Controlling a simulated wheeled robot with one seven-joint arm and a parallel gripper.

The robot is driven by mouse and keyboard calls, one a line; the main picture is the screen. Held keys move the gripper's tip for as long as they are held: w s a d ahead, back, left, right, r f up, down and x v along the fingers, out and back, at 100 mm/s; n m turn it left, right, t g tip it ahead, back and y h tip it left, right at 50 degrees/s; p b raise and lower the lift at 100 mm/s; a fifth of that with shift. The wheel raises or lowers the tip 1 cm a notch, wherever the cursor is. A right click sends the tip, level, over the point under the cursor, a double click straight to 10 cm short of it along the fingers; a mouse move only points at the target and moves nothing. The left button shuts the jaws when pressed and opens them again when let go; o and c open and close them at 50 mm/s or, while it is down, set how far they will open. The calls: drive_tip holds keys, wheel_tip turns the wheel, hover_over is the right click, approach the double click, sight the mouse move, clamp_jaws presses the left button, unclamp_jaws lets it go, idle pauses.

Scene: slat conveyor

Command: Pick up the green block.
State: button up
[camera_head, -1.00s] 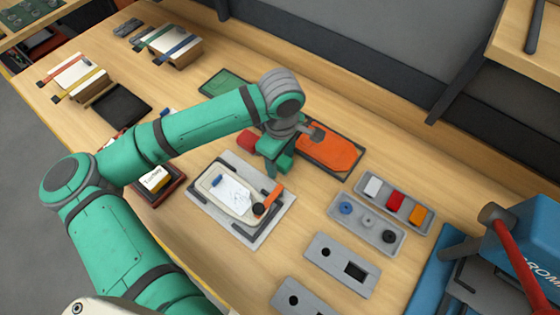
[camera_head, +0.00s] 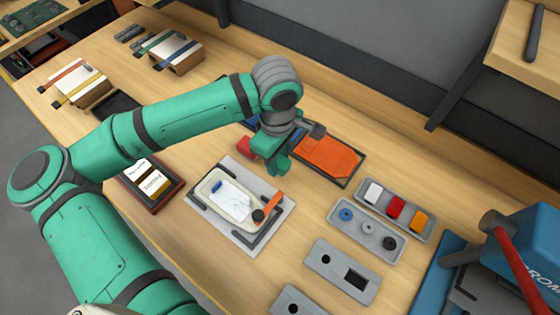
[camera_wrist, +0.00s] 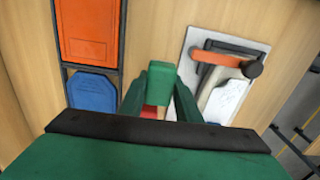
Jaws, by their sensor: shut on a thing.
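The green block (camera_wrist: 161,82) is between the two green fingers of my gripper (camera_wrist: 160,98) in the wrist view, and the fingers are shut on it. In the head view my gripper (camera_head: 273,160) is over the bench between the clipboard plate and the orange tray. There the block is hard to tell from the green fingers. I cannot tell how far the block is above the bench.
A red object (camera_head: 246,148) is beside my gripper. The orange tray (camera_head: 329,158) is to the right, with a blue panel (camera_wrist: 92,92) beside it. The grey clipboard plate (camera_head: 236,243) lies in front. Grey trays with small parts (camera_head: 367,228) are at right.

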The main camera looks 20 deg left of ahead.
drive_tip(key=s+a+r, duration=0.4)
drive_tip(key=s+r, duration=0.4)
drive_tip(key=s, duration=0.4)
drive_tip(key=shift+o, duration=0.7)
